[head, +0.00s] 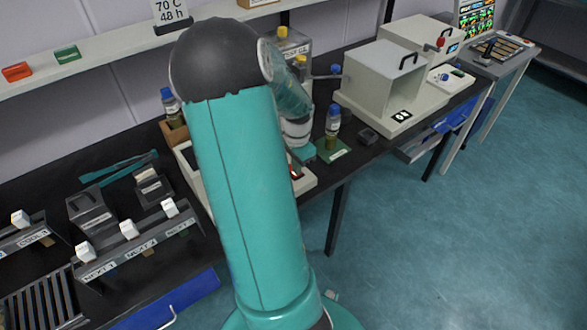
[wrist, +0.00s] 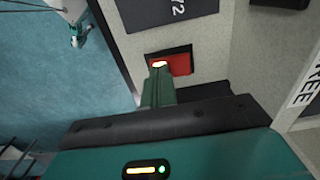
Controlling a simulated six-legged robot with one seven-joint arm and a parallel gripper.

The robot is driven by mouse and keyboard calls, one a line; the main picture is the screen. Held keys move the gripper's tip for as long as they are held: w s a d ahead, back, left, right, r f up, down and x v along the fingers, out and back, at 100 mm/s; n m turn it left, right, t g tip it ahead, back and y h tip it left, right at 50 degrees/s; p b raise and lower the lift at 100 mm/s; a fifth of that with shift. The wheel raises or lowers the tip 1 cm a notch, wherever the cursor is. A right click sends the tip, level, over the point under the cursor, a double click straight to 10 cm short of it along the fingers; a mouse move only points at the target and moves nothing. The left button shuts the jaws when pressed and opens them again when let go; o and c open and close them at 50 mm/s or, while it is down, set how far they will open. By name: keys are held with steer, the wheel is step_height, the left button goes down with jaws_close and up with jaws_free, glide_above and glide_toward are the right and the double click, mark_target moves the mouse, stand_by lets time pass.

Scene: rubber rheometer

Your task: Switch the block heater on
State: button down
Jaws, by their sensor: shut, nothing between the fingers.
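The block heater (head: 308,181) is a pale box on the bench, mostly hidden behind my teal arm in the head view. Its red switch (head: 296,173) shows just right of the arm. In the wrist view the red switch (wrist: 182,65) sits in a dark frame on the heater's pale face (wrist: 213,60). My gripper (wrist: 158,76) is shut and empty, its tip over the left part of the switch. A bright spot shows at the tip. I cannot tell whether the tip touches or presses the switch, or which way the switch is set.
A blue-capped bottle (head: 333,122) stands on a green mat (head: 334,150) right of the heater. A pale open-fronted chamber (head: 380,85) stands farther right. Labelled racks with white blocks (head: 128,229) lie at left. A pale panel reading "FREE" (wrist: 300,92) is close at the wrist view's right.

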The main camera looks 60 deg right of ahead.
step_height(320, 180, up, 7)
stand_by(0.9)
steer(key=shift+w, duration=0.1)
stand_by(0.4)
steer(key=w+a+r+n+t, duration=0.1)
steer(key=w+a+r+n, duration=0.25)
steer(key=a, duration=0.45)
steer(key=w+a+r+n+t, duration=0.1)
steer(key=w+a+r+n, duration=0.3)
steer(key=a, duration=0.3)
steer(key=w+a+r+n+t, duration=0.1)
steer(key=w+a+r+n, duration=0.3)
steer(key=a, duration=0.4)
steer(key=s+a+r+n+t, duration=0.1)
steer(key=s+a+r+n, duration=0.1)
steer(key=a+n, duration=0.4)
steer(key=s+a+r+n+t, duration=0.1)
steer(key=a+n, duration=0.5)
steer(key=a, duration=0.7)
steer(key=shift+s+a+r+t, duration=0.3)
steer(key=shift+s+r, duration=0.45)
steer(key=shift+s, duration=0.05)
